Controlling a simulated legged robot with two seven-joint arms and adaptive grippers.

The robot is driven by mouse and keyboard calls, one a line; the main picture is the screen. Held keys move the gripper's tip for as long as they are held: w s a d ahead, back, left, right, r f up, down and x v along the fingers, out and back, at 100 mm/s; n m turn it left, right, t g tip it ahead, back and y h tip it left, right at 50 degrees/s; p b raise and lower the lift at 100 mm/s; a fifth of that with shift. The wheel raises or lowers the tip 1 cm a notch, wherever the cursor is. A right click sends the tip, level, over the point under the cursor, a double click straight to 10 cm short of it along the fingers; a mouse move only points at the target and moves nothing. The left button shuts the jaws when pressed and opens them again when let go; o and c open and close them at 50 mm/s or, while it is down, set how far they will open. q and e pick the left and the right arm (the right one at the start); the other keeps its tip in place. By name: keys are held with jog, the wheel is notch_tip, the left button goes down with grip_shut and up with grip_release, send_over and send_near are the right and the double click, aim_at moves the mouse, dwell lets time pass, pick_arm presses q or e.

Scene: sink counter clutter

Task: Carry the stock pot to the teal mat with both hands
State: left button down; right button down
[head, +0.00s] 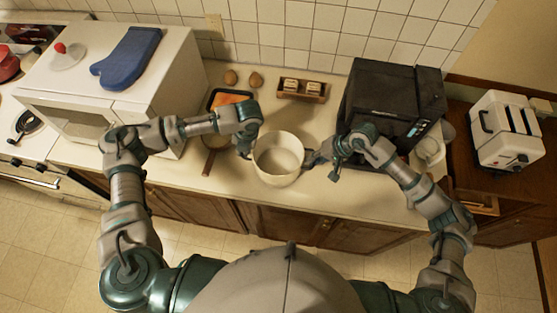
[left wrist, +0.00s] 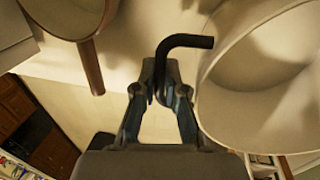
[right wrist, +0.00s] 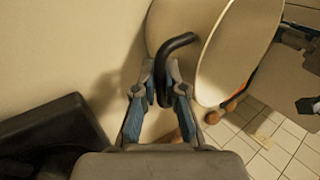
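The cream stock pot (head: 278,158) is upright near the counter's front edge, between my two grippers; I cannot tell if it touches the counter. My left gripper (head: 245,150) is at its left side. In the left wrist view its fingers close around a black bent handle (left wrist: 190,41) beside the pot wall (left wrist: 265,95). My right gripper (head: 312,160) is at the pot's right side. In the right wrist view its fingers close around the other black handle (right wrist: 178,42) beside the pot (right wrist: 238,50). I see no teal mat in any view.
A pan with a brown handle (head: 209,163) lies left of the pot, by a dark tray with an orange item (head: 231,99). A white microwave (head: 110,75) stands left, a black appliance (head: 390,100) right. A wooden caddy (head: 302,91) is behind. A toaster (head: 506,132) is far right.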

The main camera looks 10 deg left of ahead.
pick_arm(q)
jog(key=shift+w+r, duration=0.1)
jog(key=shift+r, duration=0.1)
pick_arm(e)
jog(key=shift+w+r, duration=0.1)
jog(key=shift+r, duration=0.05)
